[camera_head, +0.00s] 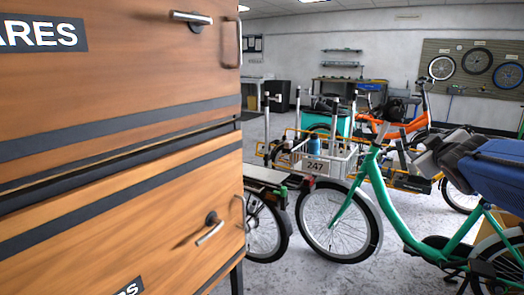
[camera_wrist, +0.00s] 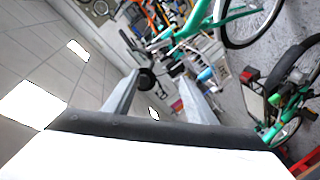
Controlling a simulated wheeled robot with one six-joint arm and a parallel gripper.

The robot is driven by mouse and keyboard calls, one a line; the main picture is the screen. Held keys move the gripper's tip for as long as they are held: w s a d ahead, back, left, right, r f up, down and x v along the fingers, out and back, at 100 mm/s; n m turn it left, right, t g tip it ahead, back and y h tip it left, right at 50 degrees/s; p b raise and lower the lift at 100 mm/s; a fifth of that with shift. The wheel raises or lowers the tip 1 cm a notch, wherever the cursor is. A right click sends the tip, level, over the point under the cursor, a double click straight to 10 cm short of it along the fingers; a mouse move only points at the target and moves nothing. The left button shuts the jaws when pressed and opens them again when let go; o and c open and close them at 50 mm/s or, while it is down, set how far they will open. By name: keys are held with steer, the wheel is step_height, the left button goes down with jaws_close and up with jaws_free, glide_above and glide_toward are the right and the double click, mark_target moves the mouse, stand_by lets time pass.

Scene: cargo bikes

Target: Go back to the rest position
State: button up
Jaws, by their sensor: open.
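My gripper (camera_wrist: 159,76) shows in the wrist view as two pale grey fingers that stand apart. Nothing is between them close by; the bikes and room behind show through the gap. The wrist view is tilted, with ceiling panels at the left and bikes at the top and right. My gripper and arm cannot be made out in the head view.
A wooden cabinet (camera_head: 120,190) with handles and latches fills the left of the head view, very close. A green bike (camera_head: 400,215) with a white crate (camera_head: 335,166) marked 247 stands at the right. An orange bike (camera_head: 412,128) is behind. Grey floor (camera_head: 330,275) shows in front.

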steer(key=s+a+f+m+g, duration=0.2)
steer(key=s+a+f, duration=0.2)
steer(key=s+f, duration=0.2)
steer(key=s+a+f+m+g+y, duration=0.1)
steer(key=s+a+f+m+g, duration=0.1)
steer(key=s+f, duration=0.4)
steer(key=shift+s+a+f+g, duration=0.35)
steer(key=shift+a+f+g, duration=0.3)
steer(key=shift+a, duration=0.2)
steer(key=s+a+f+g+y, duration=0.1)
steer(key=s+a+f, duration=0.2)
steer(key=s, duration=0.2)
steer(key=s+a+f+g+y, duration=0.1)
steer(key=s+a+f+g, duration=0.1)
steer(key=s+a+f, duration=0.2)
steer(key=s+a+f+m+g+y, duration=0.1)
steer(key=s+a+f+g, duration=0.1)
steer(key=s, duration=0.4)
steer(key=shift+s+a+f+y, duration=0.1)
steer(key=shift+a+f+y, duration=0.1)
steer(key=shift+a+f, duration=0.3)
steer(key=shift+a+f+y, duration=0.15)
steer(key=shift+f+y, duration=0.05)
steer(key=shift+f, duration=0.45)
steer(key=shift+c, duration=0.2)
